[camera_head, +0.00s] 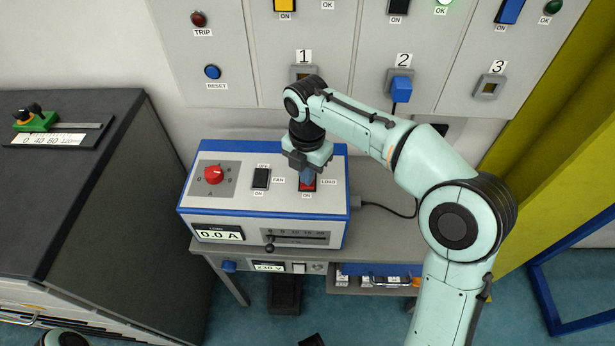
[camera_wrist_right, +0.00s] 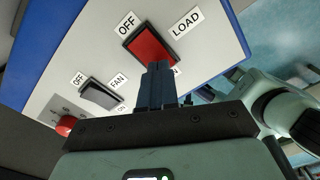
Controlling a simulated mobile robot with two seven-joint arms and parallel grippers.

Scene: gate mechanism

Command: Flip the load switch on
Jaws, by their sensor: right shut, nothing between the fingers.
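The load switch is a red rocker (camera_head: 307,187) with a dark frame on the top of the white and blue box, right of the fan switch. In the right wrist view the red rocker (camera_wrist_right: 150,44) shows with the labels OFF and LOAD; its ON end is partly hidden behind the fingers. My right gripper (camera_head: 307,177) is shut and empty, pointing down over the switch. In the right wrist view its closed fingertips (camera_wrist_right: 157,66) are at the ON end of the rocker; I cannot tell whether they touch. My left gripper is not in view.
The box (camera_head: 265,203) also carries a red knob (camera_head: 213,174), a black fan switch (camera_head: 261,178), a slider (camera_head: 270,247) and a display (camera_head: 218,234) reading 0.0 A. A grey panel (camera_head: 235,50) stands behind. A dark cabinet (camera_head: 60,200) is at left. A black cable (camera_head: 390,209) leaves the box at right.

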